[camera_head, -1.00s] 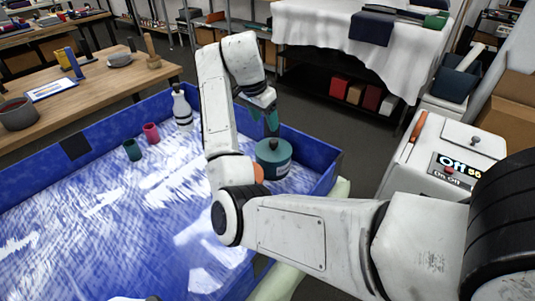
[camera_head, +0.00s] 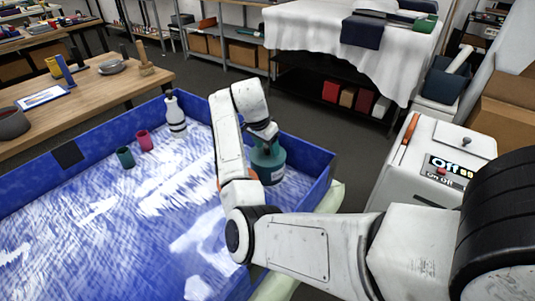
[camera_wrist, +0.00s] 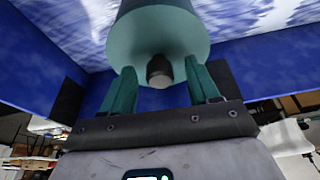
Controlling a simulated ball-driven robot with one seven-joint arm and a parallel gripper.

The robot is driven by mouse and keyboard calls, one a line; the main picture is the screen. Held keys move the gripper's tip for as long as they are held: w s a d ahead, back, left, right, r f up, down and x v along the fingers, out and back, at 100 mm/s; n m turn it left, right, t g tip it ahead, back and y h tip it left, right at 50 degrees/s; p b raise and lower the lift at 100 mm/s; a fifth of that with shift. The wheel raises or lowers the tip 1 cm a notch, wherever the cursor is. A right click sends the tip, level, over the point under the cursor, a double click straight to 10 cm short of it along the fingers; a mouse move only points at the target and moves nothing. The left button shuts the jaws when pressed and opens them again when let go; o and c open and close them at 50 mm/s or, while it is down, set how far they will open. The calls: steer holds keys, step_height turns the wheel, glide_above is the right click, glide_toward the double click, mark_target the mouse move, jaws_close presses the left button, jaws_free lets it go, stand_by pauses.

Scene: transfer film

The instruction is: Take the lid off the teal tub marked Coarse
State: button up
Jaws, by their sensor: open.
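The teal tub (camera_head: 271,167) stands upright in the right corner of the blue-walled tray, partly hidden by my arm in the head view. I cannot read its marking. In the wrist view its round teal lid (camera_wrist: 185,42) faces my gripper, with a dark knob (camera_wrist: 159,70) at its middle. My gripper (camera_wrist: 159,67) is open. Its two green fingers stand on either side of the knob, with gaps between. In the head view my gripper (camera_head: 264,132) is at the top of the tub, and its fingertips are hard to make out.
The blue tray (camera_head: 307,157) has walls close to the tub. A white bottle (camera_head: 175,115), a pink cup (camera_head: 144,140) and a dark teal cup (camera_head: 125,157) stand at its far left. A white box with a display (camera_head: 430,160) is at the right.

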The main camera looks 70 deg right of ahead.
steer(key=shift+c, duration=0.4)
steer(key=c, duration=1)
steer(key=shift+r, duration=0.15)
